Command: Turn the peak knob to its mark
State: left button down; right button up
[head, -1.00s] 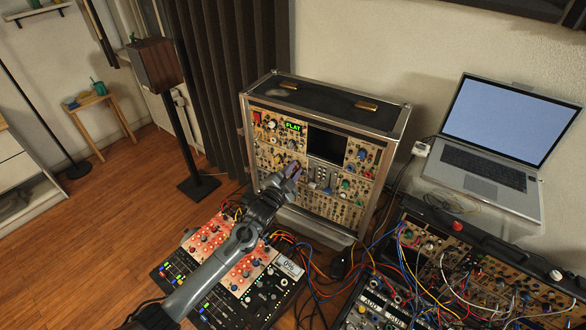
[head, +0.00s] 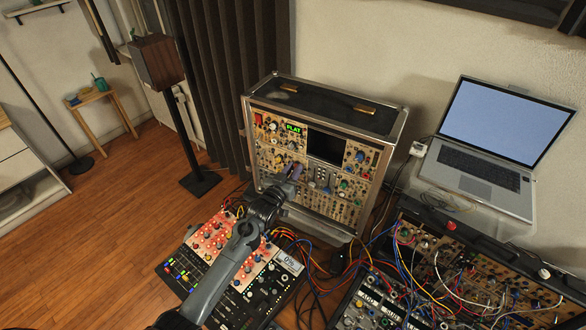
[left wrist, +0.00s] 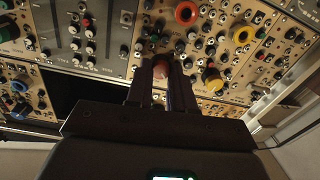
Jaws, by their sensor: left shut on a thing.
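The fingers hide most of this knob. Its label and mark cannot be read, so I cannot tell whether it is the peak knob. My right gripper is not in view.
Close around the fingers are several small knobs and a yellow knob (left wrist: 213,80). Below the case, a mixer (head: 262,285) with a small display and a patched synth (head: 470,262) with loose cables crowd the front. A laptop (head: 485,150) stands at the right.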

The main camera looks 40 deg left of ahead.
pick_arm(q)
jog(key=shift+a+f+n+h+p, duration=0.15)
jog(key=shift+n+p, duration=1.3)
jog(key=shift+n, duration=3)
jog(key=shift+n+h+p, duration=0.15)
jog(key=shift+n+p, duration=1.25)
jog(key=shift+n, duration=3.05)
jog(key=c, duration=1)
grip_release()
